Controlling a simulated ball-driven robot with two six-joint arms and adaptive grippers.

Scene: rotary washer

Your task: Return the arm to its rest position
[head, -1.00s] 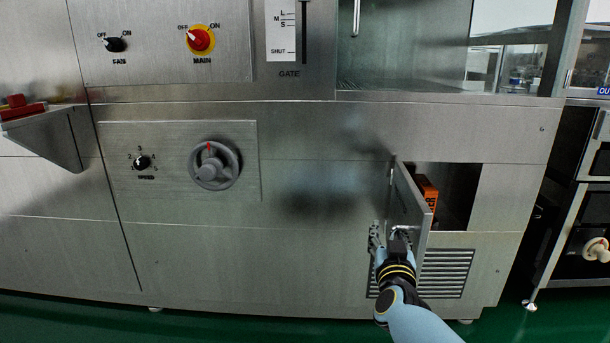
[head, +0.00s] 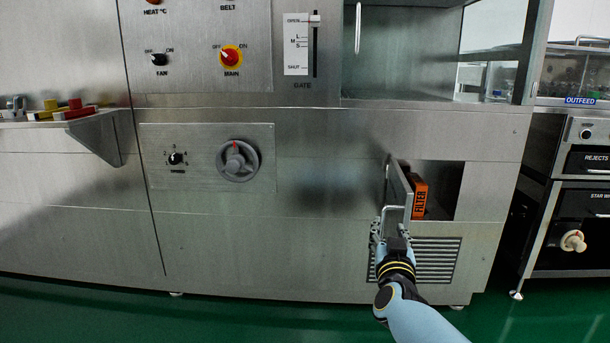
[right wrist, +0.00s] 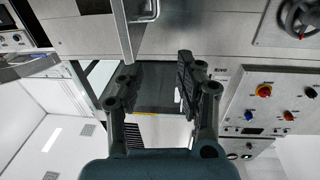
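My right gripper (head: 391,232) is low in front of the machine, just below the small open door (head: 397,186) and its bar handle (head: 386,222). In the right wrist view my right gripper (right wrist: 158,75) has its two fingers spread with nothing between them. The handle (right wrist: 152,12) and door (right wrist: 122,30) show beyond the fingertips in that view, apart from them. The door stands swung outward, almost edge-on in the head view. An orange box marked FILTER (head: 420,198) stands in the open compartment behind it. My left gripper is not in view.
A grey handwheel (head: 238,160) and speed knob (head: 175,158) sit left of the door. A vent grille (head: 435,262) lies behind my right arm. A ledge with red and yellow items (head: 75,112) juts out at left. Green floor (head: 240,320) is clear in front.

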